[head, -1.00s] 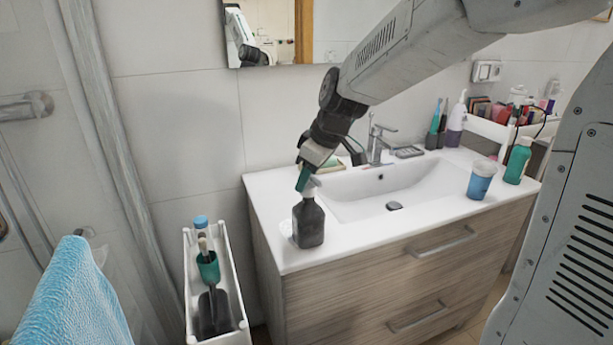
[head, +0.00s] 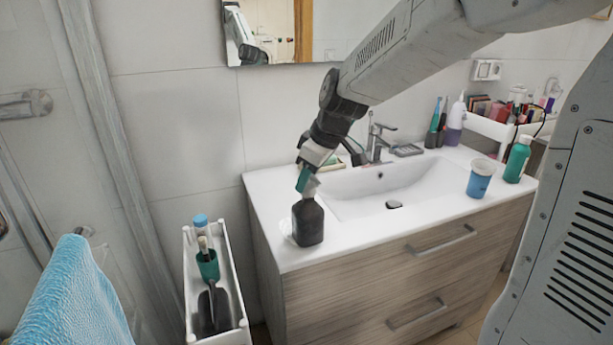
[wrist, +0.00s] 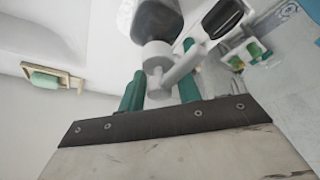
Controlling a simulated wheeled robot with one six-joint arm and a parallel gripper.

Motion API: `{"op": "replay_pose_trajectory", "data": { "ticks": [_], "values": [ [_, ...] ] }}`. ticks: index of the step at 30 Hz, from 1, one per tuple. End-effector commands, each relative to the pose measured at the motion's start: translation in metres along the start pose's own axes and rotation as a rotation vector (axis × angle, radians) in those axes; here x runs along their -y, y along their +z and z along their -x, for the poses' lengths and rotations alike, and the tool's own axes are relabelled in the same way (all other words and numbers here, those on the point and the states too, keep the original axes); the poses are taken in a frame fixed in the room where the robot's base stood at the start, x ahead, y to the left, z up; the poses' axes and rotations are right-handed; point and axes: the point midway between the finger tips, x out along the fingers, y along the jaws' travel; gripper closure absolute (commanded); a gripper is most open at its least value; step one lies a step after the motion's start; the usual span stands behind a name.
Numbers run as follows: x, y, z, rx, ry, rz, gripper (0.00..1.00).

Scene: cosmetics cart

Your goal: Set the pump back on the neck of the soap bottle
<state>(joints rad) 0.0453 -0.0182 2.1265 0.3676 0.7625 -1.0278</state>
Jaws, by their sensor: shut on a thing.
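The soap bottle (head: 308,224) is dark and stands upright on the front left corner of the white counter. In the wrist view the bottle (wrist: 157,18) is at the top, beyond the pump. The pump (wrist: 158,66) is pale grey with a side spout and sits between my green fingertips. My gripper (head: 305,180) is shut on the pump, directly above the bottle; its fingers also show in the wrist view (wrist: 160,88). The pump (head: 312,187) looks slightly tilted in the head view. It is at or very close to the bottle's neck; I cannot tell whether it is seated.
The sink basin (head: 420,184) lies right of the bottle, with the faucet (head: 376,140) behind. A blue cup (head: 480,180) and a green bottle (head: 518,160) stand at the counter's right. A white caddy (head: 236,300) with brushes is left of the cabinet. A soap dish (wrist: 45,78) lies behind.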

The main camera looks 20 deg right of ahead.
Motion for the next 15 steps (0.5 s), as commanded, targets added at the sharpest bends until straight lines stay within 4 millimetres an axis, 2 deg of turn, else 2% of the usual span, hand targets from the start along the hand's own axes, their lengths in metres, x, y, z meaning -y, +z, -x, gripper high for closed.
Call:
{"op": "replay_pose_trajectory", "data": {
  "ticks": [15],
  "values": [
    [0.0000, 0.0022, -0.0056, 0.000, 0.000, 0.000, 0.88]
  ]
}}
